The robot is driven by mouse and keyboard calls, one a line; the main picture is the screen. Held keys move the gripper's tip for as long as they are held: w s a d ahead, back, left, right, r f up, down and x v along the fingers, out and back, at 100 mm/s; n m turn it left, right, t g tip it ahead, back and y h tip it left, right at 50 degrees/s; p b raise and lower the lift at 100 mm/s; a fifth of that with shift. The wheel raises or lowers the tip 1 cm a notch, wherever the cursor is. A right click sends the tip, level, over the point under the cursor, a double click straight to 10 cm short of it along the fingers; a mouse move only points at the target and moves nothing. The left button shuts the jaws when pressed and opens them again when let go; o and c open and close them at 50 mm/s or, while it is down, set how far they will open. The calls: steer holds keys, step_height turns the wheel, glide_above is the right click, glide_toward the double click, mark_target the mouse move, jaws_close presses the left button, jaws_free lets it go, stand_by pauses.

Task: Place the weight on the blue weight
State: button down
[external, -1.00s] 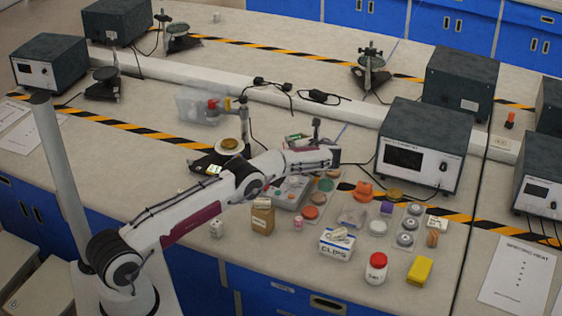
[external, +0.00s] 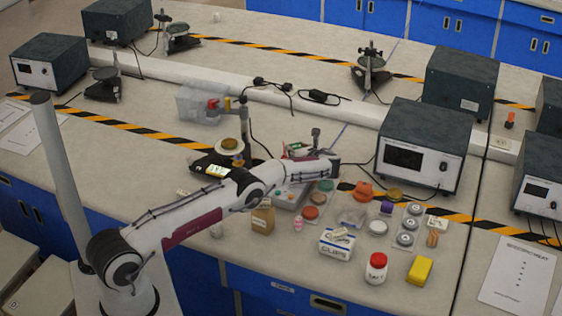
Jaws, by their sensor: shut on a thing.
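My gripper hangs at the end of my wrist (external: 325,165), over the items right of the table's middle. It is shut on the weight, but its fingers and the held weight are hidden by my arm.
A purple block (external: 386,208) and an orange item (external: 363,191) lie right. A large instrument (external: 424,145) stands behind right.

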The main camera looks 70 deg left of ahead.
steer(key=c, duration=1.5)
jaws_free()
steer(key=shift+f, duration=0.1)
steer(key=shift+v, duration=6.05)
